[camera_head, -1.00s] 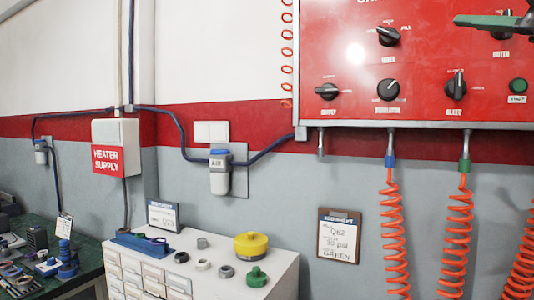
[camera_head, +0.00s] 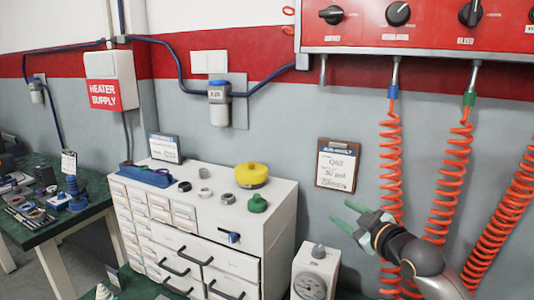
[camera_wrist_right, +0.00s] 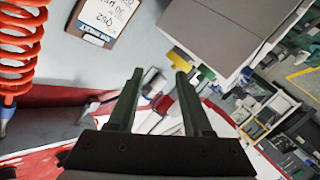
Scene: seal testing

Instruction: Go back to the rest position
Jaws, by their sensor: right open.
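My right gripper (camera_head: 352,222) is in the lower right of the head view, with its green fingers apart and nothing between them. It is in front of the grey wall, below the clipboard and left of the orange coiled hoses. The right wrist view shows the same two dark green fingers (camera_wrist_right: 157,98), spread and empty. My left gripper is not in the head view.
A white drawer cabinet (camera_head: 235,268) with a yellow part (camera_head: 251,175) and a green part (camera_head: 257,203) on top stands left of my gripper. A white gauge box (camera_head: 316,272) is below. Orange hoses (camera_head: 391,150) hang from the red panel (camera_head: 430,30). A clipboard (camera_head: 338,165) is on the wall.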

